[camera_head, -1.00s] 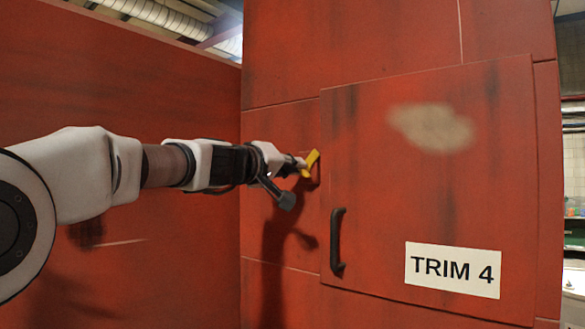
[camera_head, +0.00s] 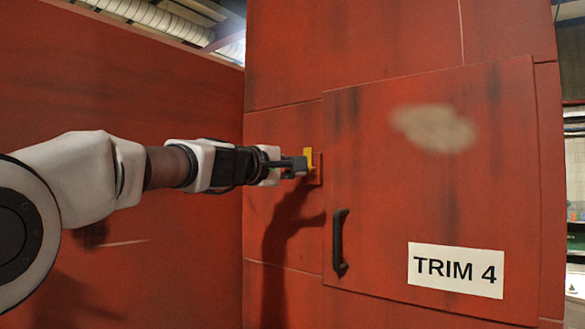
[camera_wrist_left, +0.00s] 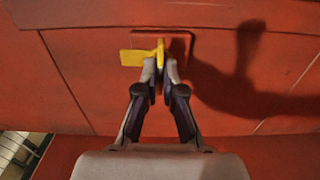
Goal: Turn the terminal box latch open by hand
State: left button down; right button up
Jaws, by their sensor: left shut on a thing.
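The yellow latch (camera_head: 309,158) sits on a small red plate (camera_head: 316,172) at the left edge of the cabinet door. In the head view it looks about upright. In the left wrist view the yellow latch (camera_wrist_left: 135,57) shows a flat arm reaching left from the plate (camera_wrist_left: 178,46). My left gripper (camera_head: 300,166) reaches in from the left and is shut on the latch. In the left wrist view the fingertips (camera_wrist_left: 162,70) meet around its near part, and they hide some of it. My right gripper is not in view.
The red door (camera_head: 390,190) with a black handle (camera_head: 339,242) and a TRIM 4 label (camera_head: 455,270) lies flush in its front. A red wall (camera_head: 120,90) stands at the left. Open space with shelving shows at the far right.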

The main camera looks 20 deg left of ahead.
pick_arm(q)
jog(key=shift+r+n, duration=0.3)
jog(key=c, duration=1.3)
grip_release()
jog(key=shift+w, duration=0.1)
jog(key=shift+w+d+f, duration=0.15)
jog(key=shift+f, duration=0.1)
